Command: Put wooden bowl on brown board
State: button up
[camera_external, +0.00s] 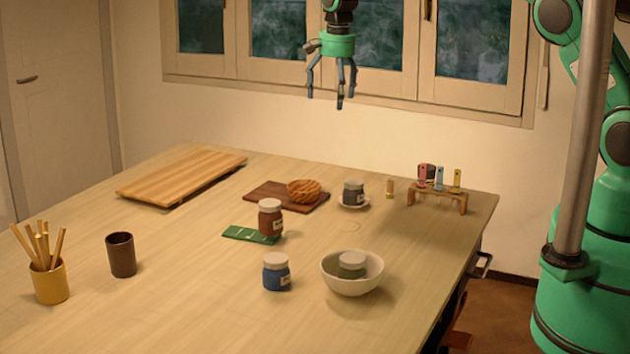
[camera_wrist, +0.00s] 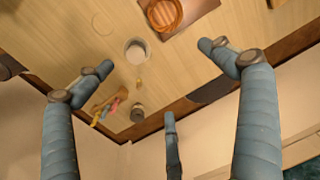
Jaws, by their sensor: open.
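The wooden bowl (camera_external: 304,191) is round, orange-brown and ribbed. It appears to rest on the right part of the dark brown board (camera_external: 264,195), near its back edge. In the wrist view the bowl (camera_wrist: 164,14) shows at the top, with part of the brown board (camera_wrist: 198,8) beside it. My gripper (camera_external: 331,97) is high above the back of the table, in front of the window, well apart from the bowl. Its fingers are spread with nothing between them; the wrist view also shows the gripper (camera_wrist: 160,75) open and empty.
A jar on a saucer (camera_external: 353,204) stands right of the board. A red-brown jar (camera_external: 270,219) stands in front, by a green card (camera_external: 240,234). A white bowl (camera_external: 352,283) holds another jar. A small rack (camera_external: 437,195) is at right, a large light board (camera_external: 180,178) at left.

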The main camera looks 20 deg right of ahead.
jog(key=s+d+r+n+t, duration=0.1)
jog(key=s+d+r+n, duration=0.1)
jog(key=s+d+r, duration=0.9)
jog(key=s+d+r+n+t, duration=0.1)
jog(key=s+d+r, duration=0.8)
jog(key=r, duration=0.5)
jog(key=s+d+r+n+t, duration=0.15)
jog(key=s+d, duration=0.25)
jog(key=s, duration=0.4)
jog(key=s+d+r+n, duration=0.1)
jog(key=s+d+r, duration=0.1)
jog(key=s+d, duration=0.35)
jog(key=s+d+f+n, duration=0.1)
jog(key=s+f, duration=0.1)
jog(key=s, duration=0.7)
jog(key=s+d+f+n+t, duration=0.1)
jog(key=s+d+f, duration=0.1)
jog(key=s, duration=0.7)
notch_tip(320, 180, down, 18)
jog(key=b, duration=1.8)
